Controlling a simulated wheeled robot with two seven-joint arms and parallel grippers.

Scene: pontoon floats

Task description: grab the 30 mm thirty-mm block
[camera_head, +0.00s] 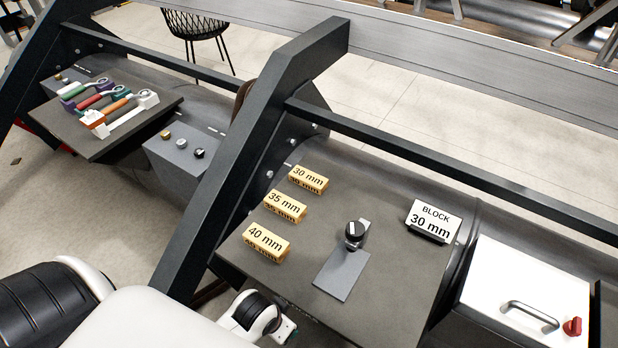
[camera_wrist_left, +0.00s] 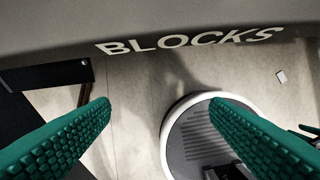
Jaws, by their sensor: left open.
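The 30 mm block (camera_head: 308,179) is a small yellow-tan block with black lettering. It lies at the back of a row on the dark tabletop (camera_head: 390,210) in the head view. The 35 mm block (camera_head: 285,206) and the 40 mm block (camera_head: 264,242) lie in front of it. My left gripper (camera_head: 284,331) is at the bottom of the head view, by the table's near edge and well apart from the blocks. In the left wrist view its green ribbed fingers (camera_wrist_left: 160,102) are wide apart with nothing between them. My right gripper is not in view.
A sign (camera_head: 434,221) reading "BLOCK 30 mm" stands at the right. A grey plate (camera_head: 342,274) with a black-knobbed part (camera_head: 355,236) is mid-table. A dark slanted beam (camera_head: 255,140) rises left of the blocks. The lettering "BLOCKS" (camera_wrist_left: 190,42) shows on the grey surface in the wrist view.

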